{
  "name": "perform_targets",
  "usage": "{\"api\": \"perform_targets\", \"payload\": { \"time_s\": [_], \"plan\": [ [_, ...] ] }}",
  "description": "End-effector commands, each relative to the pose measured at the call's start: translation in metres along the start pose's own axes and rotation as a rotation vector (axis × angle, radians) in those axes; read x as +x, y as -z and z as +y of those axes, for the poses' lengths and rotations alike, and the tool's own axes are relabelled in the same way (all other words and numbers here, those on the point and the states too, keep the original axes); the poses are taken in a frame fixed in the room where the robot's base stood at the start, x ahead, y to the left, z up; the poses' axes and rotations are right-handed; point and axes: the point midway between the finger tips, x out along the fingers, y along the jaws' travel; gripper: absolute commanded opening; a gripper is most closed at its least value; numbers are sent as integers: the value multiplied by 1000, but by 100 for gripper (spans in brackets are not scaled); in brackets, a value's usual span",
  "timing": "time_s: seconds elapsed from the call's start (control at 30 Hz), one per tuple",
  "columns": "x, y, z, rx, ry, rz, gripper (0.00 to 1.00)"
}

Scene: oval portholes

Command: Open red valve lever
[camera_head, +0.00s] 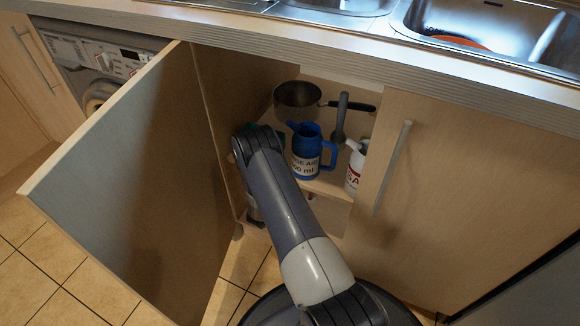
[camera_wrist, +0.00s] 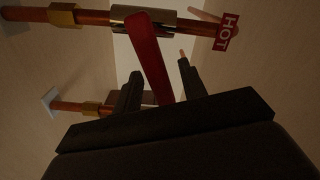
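The red valve lever (camera_wrist: 150,55) shows in the wrist view, hanging from a metal valve body (camera_wrist: 144,18) on a copper pipe (camera_wrist: 98,17). My gripper (camera_wrist: 161,66) is open, with one dark finger on each side of the lever's lower part. A gap shows between the lever and each finger, so it does not look gripped. The lever's lower end is partly hidden near the gripper's palm. In the head view my arm reaches into the open cabinet; the lever is hidden there and my gripper cannot be made out.
A red HOT tag (camera_wrist: 226,31) hangs at the pipe's right. A second copper pipe (camera_wrist: 75,107) runs lower left. The open cabinet door (camera_head: 130,190) stands left of my arm. A blue jug (camera_head: 308,152), a pan (camera_head: 298,96) and a white bottle (camera_head: 354,168) occupy the shelf.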

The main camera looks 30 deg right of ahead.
Motion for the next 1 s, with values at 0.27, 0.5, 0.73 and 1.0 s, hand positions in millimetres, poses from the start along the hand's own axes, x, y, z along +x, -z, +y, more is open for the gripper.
{"api": "perform_targets", "payload": {
  "time_s": [0.27,0.5,0.73,1.0],
  "plan": [
    [-58,0,-3,-3,0,-5,40],
    [-87,0,-1,0,0,-2,40],
    [-91,0,0,0,0,1,40],
    [-87,3,5,47,3,10,26]
  ]
}}
